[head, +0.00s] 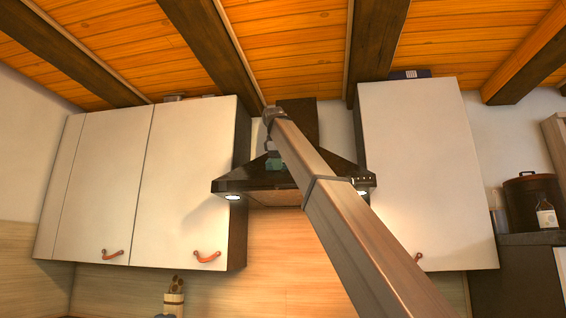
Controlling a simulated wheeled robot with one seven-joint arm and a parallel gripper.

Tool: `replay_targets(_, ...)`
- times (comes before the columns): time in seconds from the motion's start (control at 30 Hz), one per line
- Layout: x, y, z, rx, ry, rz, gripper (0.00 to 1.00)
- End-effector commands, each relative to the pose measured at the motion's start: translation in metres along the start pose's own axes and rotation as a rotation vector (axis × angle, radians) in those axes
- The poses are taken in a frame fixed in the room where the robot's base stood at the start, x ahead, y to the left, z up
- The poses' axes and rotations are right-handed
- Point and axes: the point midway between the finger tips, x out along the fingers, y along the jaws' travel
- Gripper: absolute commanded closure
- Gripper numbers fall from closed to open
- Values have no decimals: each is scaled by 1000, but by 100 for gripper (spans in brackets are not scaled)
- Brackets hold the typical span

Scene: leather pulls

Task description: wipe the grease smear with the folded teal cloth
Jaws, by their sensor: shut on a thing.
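My gripper (273,152) is small in the head view, at the far end of my raised arm, in front of the dark range hood (240,180). It points down and is shut on the folded teal cloth (276,165), a small teal patch just below it. The cloth shows against the hood's sloped front; I cannot tell whether it touches the hood. I cannot make out the grease smear. My arm covers the right part of the hood.
White wall cabinets with leather pulls flank the hood, on the left (185,180) and right (425,170). Dark beams (378,45) cross the wooden ceiling close above. A utensil holder (174,300) is below.

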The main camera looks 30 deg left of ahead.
Motion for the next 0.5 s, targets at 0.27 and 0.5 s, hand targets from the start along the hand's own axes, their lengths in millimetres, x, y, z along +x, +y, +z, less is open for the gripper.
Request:
replay_targets(0.27,2,-1,-20,0,0,0,58)
replay_targets(0.5,1,-2,-19,0,0,0,58)
